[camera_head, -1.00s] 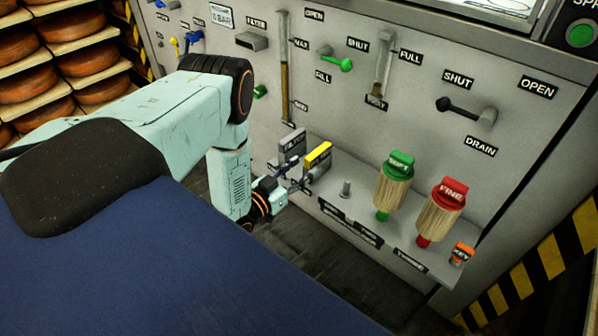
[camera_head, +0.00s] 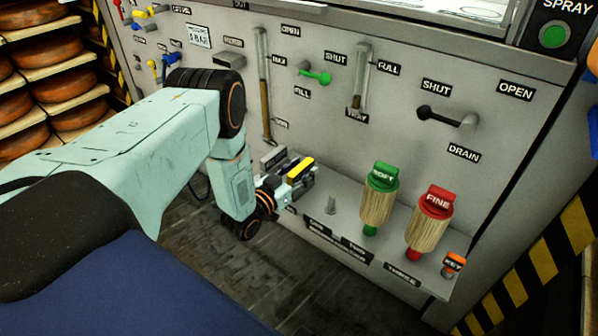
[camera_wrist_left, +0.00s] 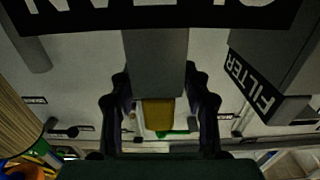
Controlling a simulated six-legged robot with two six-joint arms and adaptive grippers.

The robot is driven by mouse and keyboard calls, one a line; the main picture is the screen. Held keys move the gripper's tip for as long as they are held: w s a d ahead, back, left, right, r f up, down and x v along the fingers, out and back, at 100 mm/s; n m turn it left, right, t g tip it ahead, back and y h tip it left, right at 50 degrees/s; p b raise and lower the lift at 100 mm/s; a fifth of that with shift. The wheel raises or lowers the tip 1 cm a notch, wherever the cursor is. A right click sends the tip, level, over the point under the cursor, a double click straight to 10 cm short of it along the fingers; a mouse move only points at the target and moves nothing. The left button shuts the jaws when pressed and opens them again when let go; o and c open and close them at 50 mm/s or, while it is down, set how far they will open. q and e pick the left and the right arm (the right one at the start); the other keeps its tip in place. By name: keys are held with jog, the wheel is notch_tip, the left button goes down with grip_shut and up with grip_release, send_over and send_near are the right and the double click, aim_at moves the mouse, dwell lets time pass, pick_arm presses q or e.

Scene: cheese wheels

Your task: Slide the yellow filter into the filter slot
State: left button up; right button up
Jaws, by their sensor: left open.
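The yellow filter (camera_head: 300,168) stands on the shelf of the grey panel, beside a grey filter block (camera_head: 272,159). My left gripper (camera_head: 301,181) is at the yellow filter. In the left wrist view, the gripper (camera_wrist_left: 160,92) is open, with one finger on each side of the filter's grey body (camera_wrist_left: 156,62) and yellow part (camera_wrist_left: 158,114). Whether the fingers touch it cannot be told. My right gripper is not in view.
Levers and gauge tubes stick out of the panel above. Cheese wheels (camera_head: 80,88) fill racks at left.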

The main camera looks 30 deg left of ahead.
pick_arm(q)
grip_shut()
dwell(0.3)
jog(key=shift+r+p, duration=0.35)
jog(key=shift+r, duration=0.1)
jog(key=shift+r+p, duration=0.3)
jog(key=shift+r+p, duration=3.05)
jog(key=shift+r, duration=0.4)
notch_tip(320, 180, up, 3)
jog(key=shift+f+p, duration=0.15)
jog(key=shift+p, duration=1.1)
jog(key=shift+d, duration=0.1)
